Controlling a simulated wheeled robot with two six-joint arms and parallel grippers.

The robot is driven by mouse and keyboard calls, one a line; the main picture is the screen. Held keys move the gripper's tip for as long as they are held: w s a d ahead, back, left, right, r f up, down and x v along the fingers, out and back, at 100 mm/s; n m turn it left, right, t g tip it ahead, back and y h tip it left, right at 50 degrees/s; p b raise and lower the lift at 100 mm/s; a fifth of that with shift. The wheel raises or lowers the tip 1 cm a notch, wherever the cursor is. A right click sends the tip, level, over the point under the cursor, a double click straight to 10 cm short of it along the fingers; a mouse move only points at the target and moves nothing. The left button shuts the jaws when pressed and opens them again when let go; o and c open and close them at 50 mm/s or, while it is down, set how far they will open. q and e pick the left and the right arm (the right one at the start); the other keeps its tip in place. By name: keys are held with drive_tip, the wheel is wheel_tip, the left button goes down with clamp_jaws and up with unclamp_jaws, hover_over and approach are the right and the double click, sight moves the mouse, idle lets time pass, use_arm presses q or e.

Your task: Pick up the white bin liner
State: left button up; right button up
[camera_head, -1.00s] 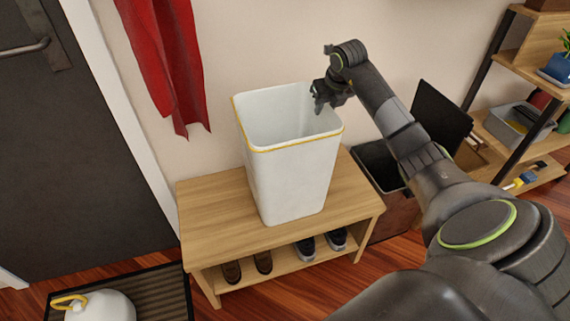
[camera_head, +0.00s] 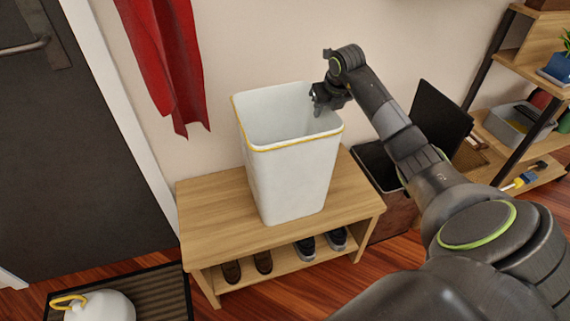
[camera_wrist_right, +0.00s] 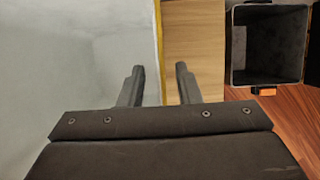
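A tall white bin (camera_head: 290,180) with a yellow line around its rim stands upright on a wooden bench. A thin white lining shows at its mouth (camera_head: 275,112); I cannot tell where liner and bin part. My right gripper (camera_head: 318,102) is at the rim's right back part. In the right wrist view my right gripper (camera_wrist_right: 158,70) is open, one finger on the inner side of the yellow rim (camera_wrist_right: 158,40) and one on the outer side, with no clear contact. My left gripper is not in view.
The wooden bench (camera_head: 205,215) holds several shoes on its lower shelf. An open dark box (camera_head: 375,165) stands to its right. A round white thing with a yellow loop (camera_head: 100,307) lies on a dark mat. A red cloth (camera_head: 165,60) hangs behind.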

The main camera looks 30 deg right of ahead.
clamp_jaws()
drive_tip(key=shift+r, duration=0.1)
idle(0.3)
